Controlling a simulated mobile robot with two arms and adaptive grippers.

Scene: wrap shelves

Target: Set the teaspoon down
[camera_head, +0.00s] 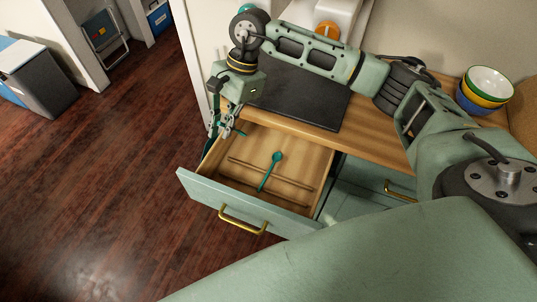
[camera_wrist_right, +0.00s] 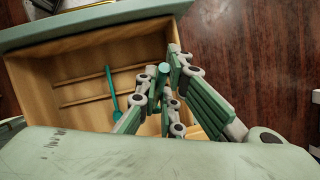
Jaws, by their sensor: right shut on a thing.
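My right gripper (camera_head: 227,125) is at the left side of the open drawer (camera_head: 288,208), near the counter's edge. In the right wrist view the right gripper (camera_wrist_right: 170,82) is shut on a teal thing (camera_wrist_right: 165,67), which looks like the teaspoon; only its rounded end shows clearly between the fingers. The rest of it is hidden by the fingers. A second teal spoon (camera_head: 270,172) lies in the drawer across the wooden strips; it also shows in the right wrist view (camera_wrist_right: 111,90). My left gripper is not in view.
A dark flat board (camera_head: 300,95) lies on the wooden counter (camera_head: 380,141). Stacked bowls (camera_head: 486,85) stand at the right. The drawer has a brass handle (camera_head: 243,220) and bare floor around the spoon. Dark wooden flooring lies at the left.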

